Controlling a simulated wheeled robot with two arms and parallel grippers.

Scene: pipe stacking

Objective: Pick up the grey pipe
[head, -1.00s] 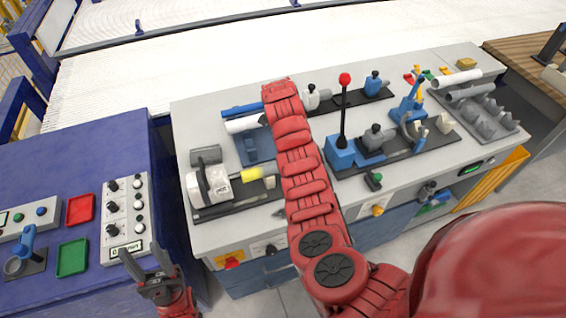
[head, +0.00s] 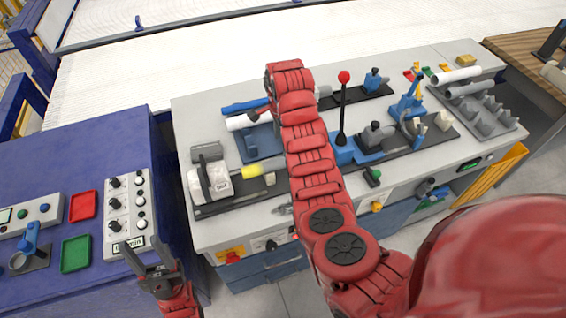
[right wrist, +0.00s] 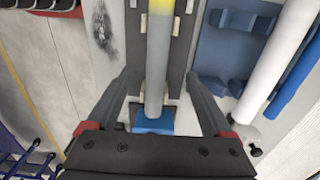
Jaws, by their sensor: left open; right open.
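In the right wrist view a grey pipe (right wrist: 157,80) with a yellow band lies in a dark holder, its near end by a blue block. The open fingers of my right gripper (right wrist: 160,88) are on either side of it, and I cannot tell whether they touch it. In the head view the yellow part (head: 252,171) shows beside the grey-white machine, and my right arm hides what lies further right. Another grey pipe (head: 467,90) lies in the rack at the far right. My left gripper (head: 143,252) is open and empty, low at the left.
A red-knobbed lever (head: 343,100) stands right of my arm. A white pipe (head: 456,76) lies in the rack.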

